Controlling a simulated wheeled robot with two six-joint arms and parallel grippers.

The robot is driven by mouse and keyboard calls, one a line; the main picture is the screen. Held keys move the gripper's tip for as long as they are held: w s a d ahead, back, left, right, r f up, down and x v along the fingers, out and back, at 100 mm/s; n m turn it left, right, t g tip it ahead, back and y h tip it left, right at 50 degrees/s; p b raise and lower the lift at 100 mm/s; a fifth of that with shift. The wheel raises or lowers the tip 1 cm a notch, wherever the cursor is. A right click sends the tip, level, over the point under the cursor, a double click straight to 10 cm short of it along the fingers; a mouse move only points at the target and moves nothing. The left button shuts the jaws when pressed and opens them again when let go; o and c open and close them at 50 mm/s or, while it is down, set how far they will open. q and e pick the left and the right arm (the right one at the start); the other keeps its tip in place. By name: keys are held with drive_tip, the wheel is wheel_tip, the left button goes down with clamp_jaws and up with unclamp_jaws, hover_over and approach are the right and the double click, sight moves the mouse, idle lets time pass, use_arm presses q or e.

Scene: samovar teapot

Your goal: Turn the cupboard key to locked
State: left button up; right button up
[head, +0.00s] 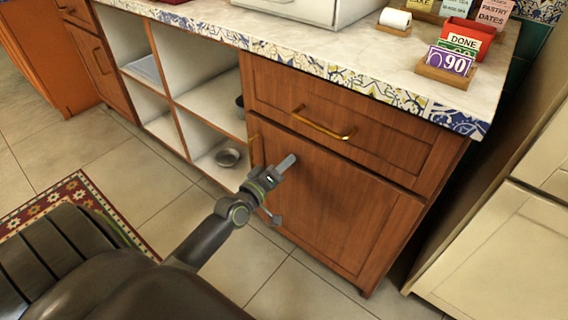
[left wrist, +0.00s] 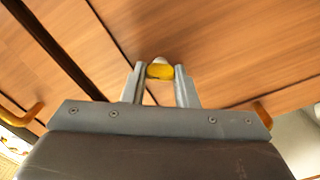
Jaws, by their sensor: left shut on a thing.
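The brown wooden cupboard door (head: 345,215) is shut, below a drawer front (head: 335,105). My left gripper (head: 289,162) is at the door's upper left part, close to the brass door handle (head: 256,150). In the left wrist view, the left gripper (left wrist: 160,72) has its two grey fingers on either side of a yellow key (left wrist: 160,72) and is shut on it. A small pale metal piece shows just beyond the key, against the wood. The key is hidden in the head view, so its turn angle cannot be told. My right gripper is not in view.
A brass drawer handle (head: 323,126) is above and right of my gripper. Open shelves with a metal bowl (head: 228,157) are left of the door. The patterned counter edge (head: 360,76) overhangs above. A cream cabinet (head: 500,250) stands right.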

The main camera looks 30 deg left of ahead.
use_arm(q)
drive_tip(key=shift+f+n, duration=0.1)
drive_tip(key=shift+n, duration=2.9)
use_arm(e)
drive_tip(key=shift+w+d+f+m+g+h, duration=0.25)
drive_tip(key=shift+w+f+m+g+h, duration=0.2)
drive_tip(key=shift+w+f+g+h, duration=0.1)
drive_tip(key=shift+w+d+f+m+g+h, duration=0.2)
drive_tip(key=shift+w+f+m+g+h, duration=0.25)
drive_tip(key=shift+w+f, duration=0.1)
use_arm(q)
drive_tip(key=shift+n, duration=0.3)
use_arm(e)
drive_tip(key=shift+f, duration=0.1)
use_arm(q)
drive_tip(key=o, duration=1)
